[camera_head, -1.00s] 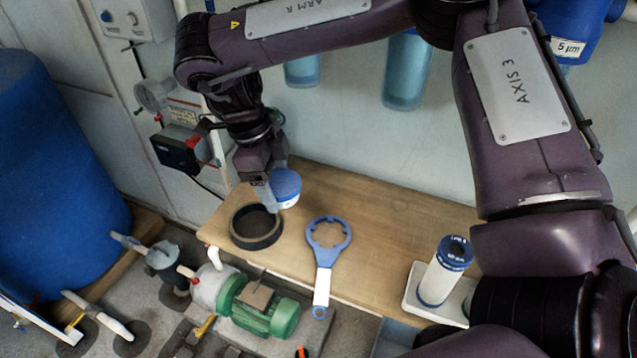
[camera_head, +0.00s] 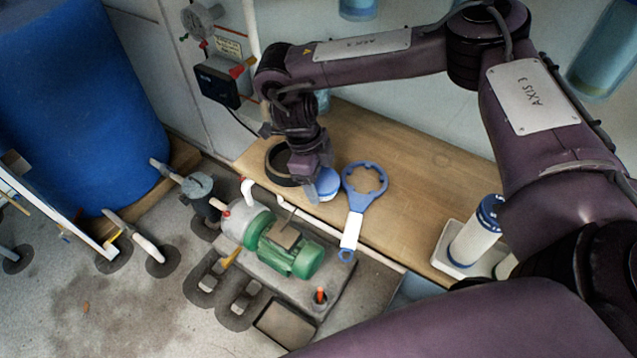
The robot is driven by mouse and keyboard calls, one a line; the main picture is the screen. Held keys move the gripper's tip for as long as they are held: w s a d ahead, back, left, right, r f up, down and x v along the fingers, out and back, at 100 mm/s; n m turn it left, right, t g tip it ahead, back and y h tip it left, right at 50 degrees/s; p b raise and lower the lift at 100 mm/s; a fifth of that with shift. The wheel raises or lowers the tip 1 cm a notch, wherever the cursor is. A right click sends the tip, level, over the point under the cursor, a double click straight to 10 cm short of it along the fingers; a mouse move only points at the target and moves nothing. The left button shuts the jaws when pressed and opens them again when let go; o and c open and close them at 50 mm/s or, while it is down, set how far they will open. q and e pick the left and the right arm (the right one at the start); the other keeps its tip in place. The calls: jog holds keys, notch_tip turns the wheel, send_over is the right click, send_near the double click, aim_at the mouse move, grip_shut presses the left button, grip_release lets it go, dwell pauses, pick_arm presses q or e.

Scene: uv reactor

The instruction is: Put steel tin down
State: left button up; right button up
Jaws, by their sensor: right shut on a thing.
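The tin (camera_head: 328,182) has a blue lid and a pale side band. My right gripper (camera_head: 318,187) is shut on it, with the fingers pointing down. The tin shows over the wooden bench, between a dark ring and a blue ring spanner (camera_head: 365,181). My wrist and fingers hide part of the tin. I cannot tell whether its bottom touches the bench (camera_head: 420,165). My left gripper is not in view.
The dark ring (camera_head: 279,167) lies behind my gripper. A white filter cartridge (camera_head: 472,238) stands on a white tray (camera_head: 443,248) at right. A green pump motor (camera_head: 290,252) is below the bench's front edge. Bare wood lies right of the spanner.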

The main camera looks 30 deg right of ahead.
jog(key=shift+x, duration=0.95)
jog(key=shift+w+a, duration=0.15)
jog(key=o, duration=1.1)
jog(key=shift+f, duration=0.1)
jog(key=shift+r, duration=0.25)
jog(key=shift+w+r, duration=0.15)
jog(key=shift+r, duration=0.2)
jog(key=v, duration=1.1)
jog(key=shift+a+p, duration=0.15)
jog(key=shift+p, duration=0.25)
